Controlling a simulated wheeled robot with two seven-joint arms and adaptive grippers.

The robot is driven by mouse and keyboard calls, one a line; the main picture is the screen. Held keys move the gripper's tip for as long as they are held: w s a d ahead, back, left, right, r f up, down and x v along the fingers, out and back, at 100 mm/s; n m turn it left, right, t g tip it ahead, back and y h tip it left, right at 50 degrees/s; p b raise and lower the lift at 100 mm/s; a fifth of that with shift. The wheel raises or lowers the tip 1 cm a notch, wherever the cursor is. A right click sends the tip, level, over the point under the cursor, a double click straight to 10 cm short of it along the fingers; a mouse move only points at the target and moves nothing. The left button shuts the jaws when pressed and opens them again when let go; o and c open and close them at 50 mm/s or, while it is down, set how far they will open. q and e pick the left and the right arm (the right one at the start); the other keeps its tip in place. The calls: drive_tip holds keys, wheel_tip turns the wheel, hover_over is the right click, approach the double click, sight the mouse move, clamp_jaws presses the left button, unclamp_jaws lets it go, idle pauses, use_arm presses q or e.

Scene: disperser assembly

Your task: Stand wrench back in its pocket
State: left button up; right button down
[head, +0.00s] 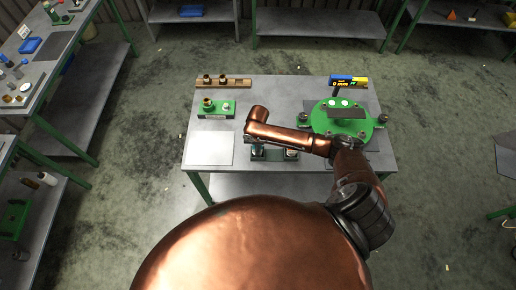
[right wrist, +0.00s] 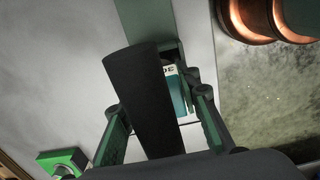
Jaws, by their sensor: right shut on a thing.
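The wrench shows as a long dark bar (right wrist: 142,90) in the right wrist view. My right gripper (right wrist: 157,108) has its green-sided fingers on both sides of it and is shut on it. I cannot make out the wrench's pocket for sure. A teal and white labelled thing (right wrist: 174,88) shows just behind the bar. My left gripper is not in view.
The grey table (head: 212,150) holds a green disperser part (head: 318,118) at right and a green block (head: 207,113) at left. Small dark-based items (head: 290,155) sit near the front edge.

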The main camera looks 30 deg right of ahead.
drive_tip(key=c, duration=1.4)
unclamp_jaws()
drive_tip(key=shift+f, duration=0.1)
drive_tip(key=shift+c, duration=0.2)
wheel_tip(320, 180, up, 12)
drive_tip(key=shift+r+b, duration=0.2)
drive_tip(key=shift+b, duration=0.3)
drive_tip(key=shift+s+f, duration=0.1)
drive_tip(key=shift+s, duration=0.05)
